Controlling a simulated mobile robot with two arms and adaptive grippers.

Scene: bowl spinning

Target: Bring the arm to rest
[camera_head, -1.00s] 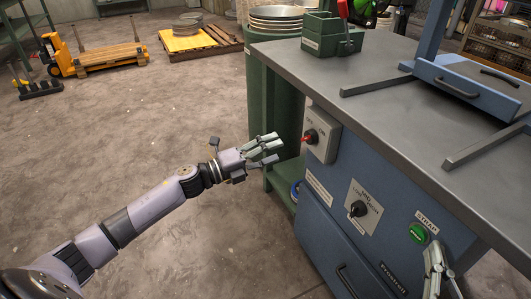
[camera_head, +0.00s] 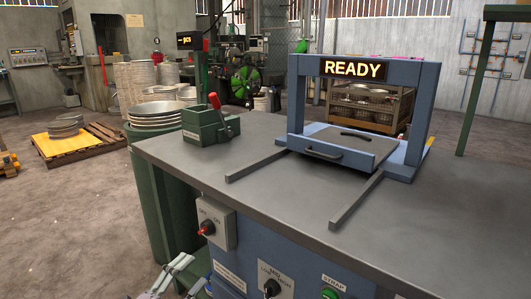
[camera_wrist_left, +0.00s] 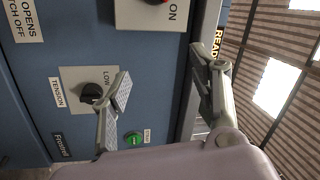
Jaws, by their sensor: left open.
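My left gripper (camera_head: 189,271) shows at the bottom edge of the head view, in front of the blue cabinet, left of and below the red-knobbed switch (camera_head: 207,228). Most of its arm is out of frame. In the left wrist view my left gripper (camera_wrist_left: 160,68) has its fingers spread, with nothing between them. Behind the fingers are the cabinet front, the black tension knob (camera_wrist_left: 92,93) and the green strap button (camera_wrist_left: 134,139). My right gripper is not in view.
The grey bench top (camera_head: 250,215) carries a green box with a red lever (camera_head: 210,127) and a blue frame with a lit READY sign (camera_head: 354,69). A green drum (camera_head: 160,190) with stacked bowls (camera_head: 158,114) stands left of the bench. Open floor lies further left.

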